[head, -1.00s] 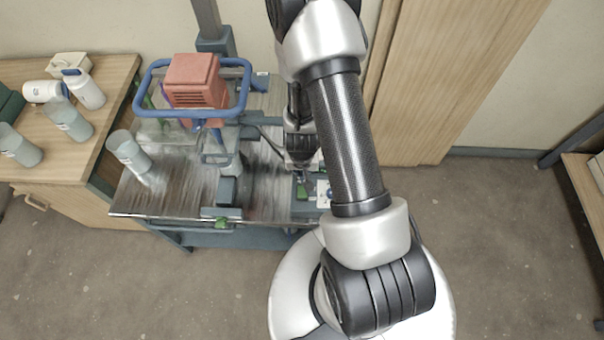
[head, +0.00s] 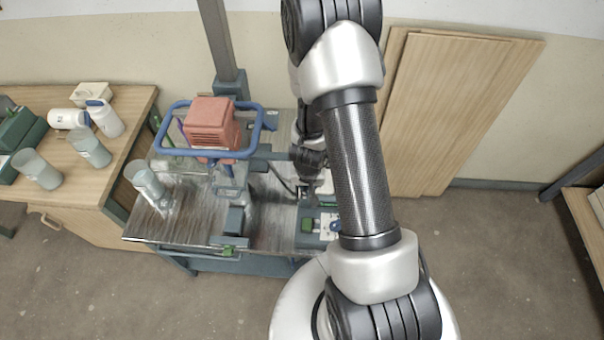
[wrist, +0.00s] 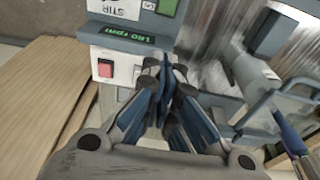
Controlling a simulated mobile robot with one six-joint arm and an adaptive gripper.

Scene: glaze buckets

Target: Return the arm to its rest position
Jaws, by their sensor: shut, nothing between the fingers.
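My gripper (wrist: 165,75) shows in the wrist view with its fingers together and nothing between them. It is in front of a grey control box (wrist: 130,45) with a red button and a green display that appears to read 140 rpm. In the head view my arm reaches over the metal-topped bench (head: 190,225), and its end is near the control box (head: 315,230). The fingertips are mostly hidden there behind my wrist.
A mixer with a red motor (head: 212,122) and blue handle frame stands on the bench. A translucent beaker (head: 145,180) is at the bench's left. Wooden boards (head: 460,100) lean on the wall.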

